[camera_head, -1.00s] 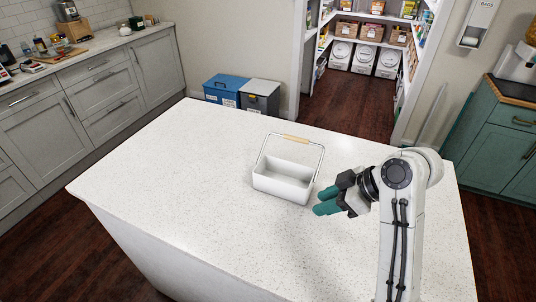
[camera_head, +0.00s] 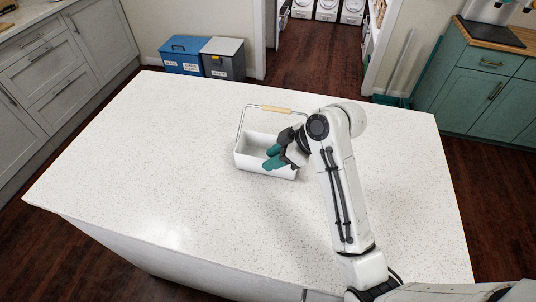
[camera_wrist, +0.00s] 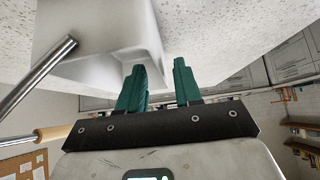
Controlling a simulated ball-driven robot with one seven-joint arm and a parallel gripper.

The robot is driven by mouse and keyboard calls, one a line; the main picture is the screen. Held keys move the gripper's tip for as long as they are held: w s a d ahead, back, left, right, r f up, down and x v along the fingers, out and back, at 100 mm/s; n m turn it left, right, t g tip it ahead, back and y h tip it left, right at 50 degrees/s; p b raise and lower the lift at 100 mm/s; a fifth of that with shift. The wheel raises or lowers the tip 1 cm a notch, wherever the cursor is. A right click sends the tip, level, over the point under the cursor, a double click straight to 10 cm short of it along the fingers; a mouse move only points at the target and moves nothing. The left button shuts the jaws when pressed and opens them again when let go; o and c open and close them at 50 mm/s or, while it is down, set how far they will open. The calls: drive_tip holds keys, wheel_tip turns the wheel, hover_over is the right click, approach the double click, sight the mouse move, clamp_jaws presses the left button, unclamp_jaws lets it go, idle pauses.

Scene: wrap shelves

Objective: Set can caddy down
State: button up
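The white can caddy (camera_head: 250,163) stands upright on the white speckled island top (camera_head: 180,160). Its metal bail handle is raised, with a wooden grip (camera_head: 276,109) at the top. My gripper (camera_head: 270,158) has teal fingers and is in front of the caddy's right part, hiding some of it; whether they touch is unclear. In the wrist view the two fingers (camera_wrist: 158,78) are spread with nothing between them. There the caddy (camera_wrist: 95,35) shows at upper left, and the handle's wooden grip (camera_wrist: 52,133) at lower left, outside the fingers.
The island top is otherwise bare, with wide free room left and front. Blue (camera_head: 183,56) and grey (camera_head: 223,60) bins stand on the floor behind it. Grey cabinets (camera_head: 72,65) are at left, teal cabinets (camera_head: 480,85) at right, and a pantry doorway at the back.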

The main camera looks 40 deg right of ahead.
sight(265, 173)
drive_tip(key=shift+x, duration=1.95)
drive_tip(key=shift+a, duration=0.1)
drive_tip(key=shift+c, duration=0.3)
clamp_jaws()
